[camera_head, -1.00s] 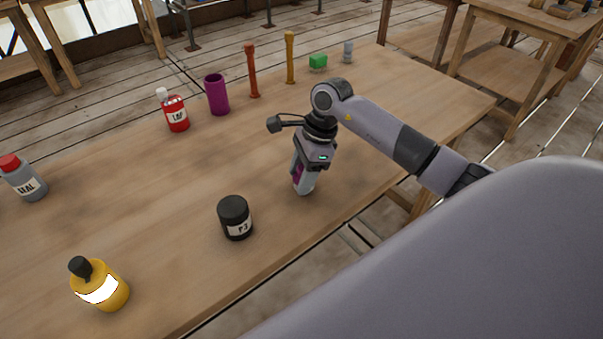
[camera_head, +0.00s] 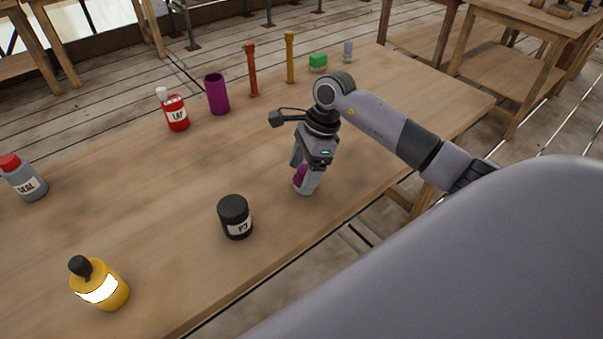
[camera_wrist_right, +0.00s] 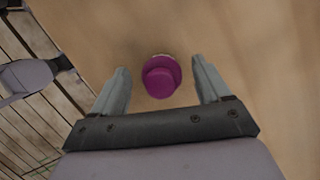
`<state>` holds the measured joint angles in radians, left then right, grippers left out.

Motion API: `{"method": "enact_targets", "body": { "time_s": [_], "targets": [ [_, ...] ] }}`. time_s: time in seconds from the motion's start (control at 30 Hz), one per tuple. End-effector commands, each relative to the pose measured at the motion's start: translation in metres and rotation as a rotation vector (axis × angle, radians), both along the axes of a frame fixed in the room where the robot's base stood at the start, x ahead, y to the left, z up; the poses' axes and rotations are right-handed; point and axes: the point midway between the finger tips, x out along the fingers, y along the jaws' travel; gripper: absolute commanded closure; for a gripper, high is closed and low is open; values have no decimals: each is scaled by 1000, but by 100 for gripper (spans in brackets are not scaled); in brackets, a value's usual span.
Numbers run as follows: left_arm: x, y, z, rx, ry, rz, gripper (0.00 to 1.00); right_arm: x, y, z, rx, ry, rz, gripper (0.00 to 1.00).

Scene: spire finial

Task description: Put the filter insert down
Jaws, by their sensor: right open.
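The filter insert looks to be the small purple piece (camera_head: 300,174) on the table under my right gripper (camera_head: 303,178). In the right wrist view the purple piece (camera_wrist_right: 161,77) has a round knob on a wider base. It stands between the two fingertips of my right gripper (camera_wrist_right: 162,80), with a gap on both sides. The gripper is open and touches the piece on neither side there. In the head view the near finger hides part of the piece. My left gripper is not in view.
A black jar (camera_head: 235,217) stands to the left of the gripper, and a yellow bottle (camera_head: 99,285) at the front left. Behind are a red bottle (camera_head: 175,110), a purple cylinder (camera_head: 216,94), an orange post (camera_head: 252,70), a yellow post (camera_head: 290,58) and a green block (camera_head: 318,62).

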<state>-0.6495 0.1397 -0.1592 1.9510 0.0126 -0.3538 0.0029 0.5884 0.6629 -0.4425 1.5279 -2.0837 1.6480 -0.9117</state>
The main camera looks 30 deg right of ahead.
Motion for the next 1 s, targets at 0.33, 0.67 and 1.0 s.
{"method": "enact_targets", "body": {
  "time_s": [0.33, 0.67, 1.0],
  "targets": [
    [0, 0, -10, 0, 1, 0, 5, -5, -23, 71, -4, -5, -2, 23],
    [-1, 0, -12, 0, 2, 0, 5, -9, -30, 101, 0, -1, 0, 23],
    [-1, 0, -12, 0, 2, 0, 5, -9, -30, 101, 0, 0, 0, 23]
  ]
}}
